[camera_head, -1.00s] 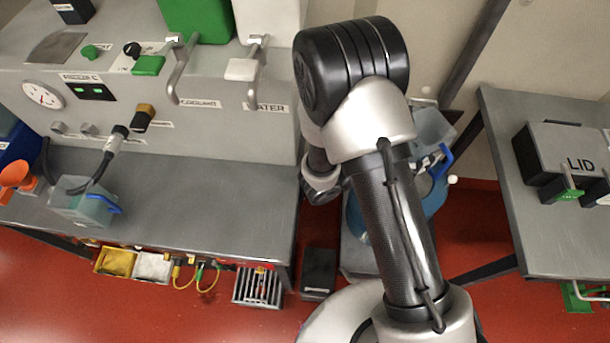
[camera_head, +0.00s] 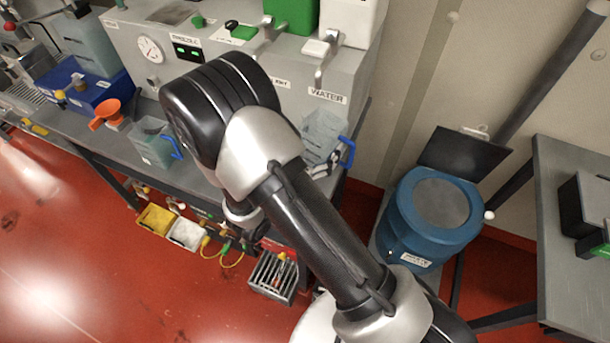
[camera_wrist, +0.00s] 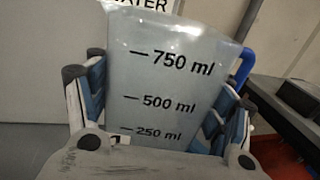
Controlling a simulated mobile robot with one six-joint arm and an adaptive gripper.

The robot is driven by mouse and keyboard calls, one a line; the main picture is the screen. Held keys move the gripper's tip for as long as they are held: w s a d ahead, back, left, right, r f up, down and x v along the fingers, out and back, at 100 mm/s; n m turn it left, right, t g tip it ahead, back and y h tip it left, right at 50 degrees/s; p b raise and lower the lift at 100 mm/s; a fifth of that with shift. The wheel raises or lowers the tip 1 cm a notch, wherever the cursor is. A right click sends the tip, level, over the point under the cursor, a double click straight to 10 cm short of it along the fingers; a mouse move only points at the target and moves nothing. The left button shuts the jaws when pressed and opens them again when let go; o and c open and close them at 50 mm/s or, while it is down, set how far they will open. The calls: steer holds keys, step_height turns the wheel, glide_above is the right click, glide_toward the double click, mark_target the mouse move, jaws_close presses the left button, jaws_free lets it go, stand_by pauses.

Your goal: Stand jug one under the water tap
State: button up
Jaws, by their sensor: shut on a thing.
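A clear jug with a blue handle (camera_head: 322,135) stands upright below the WATER label, at the right end of the grey bench. My gripper (camera_head: 322,170) is shut on its sides, mostly hidden behind my arm. In the wrist view the jug (camera_wrist: 165,85) shows 250, 500 and 750 ml marks, with my gripper's fingers (camera_wrist: 158,110) on both sides. A small tag low on it is mostly covered. The water tap (camera_head: 320,70) is above the jug in the head view. I cannot tell whether the jug's base touches the bench or its mouth is exactly under the spout.
A grey table (camera_head: 575,190) is at the far right.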

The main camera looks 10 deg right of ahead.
steer(key=shift+w+a+n+t+y, duration=0.25)
steer(key=shift+w+n+t+y, duration=0.65)
steer(key=shift+w+t+y, duration=0.1)
steer(key=shift+w+f+n+t+y, duration=0.25)
steer(key=shift+n+t+y, duration=0.05)
steer(key=shift+y, duration=0.1)
step_height(320, 180, down, 6)
steer(key=shift+w+a+r+b, duration=0.15)
steer(key=shift+r+b, duration=0.05)
steer(key=shift+b, duration=0.85)
steer(key=shift+f+b, duration=0.6)
steer(key=shift+f, duration=1.4)
steer(key=shift+f, duration=0.2)
steer(key=o, duration=1.4)
steer(key=shift+r, duration=0.1)
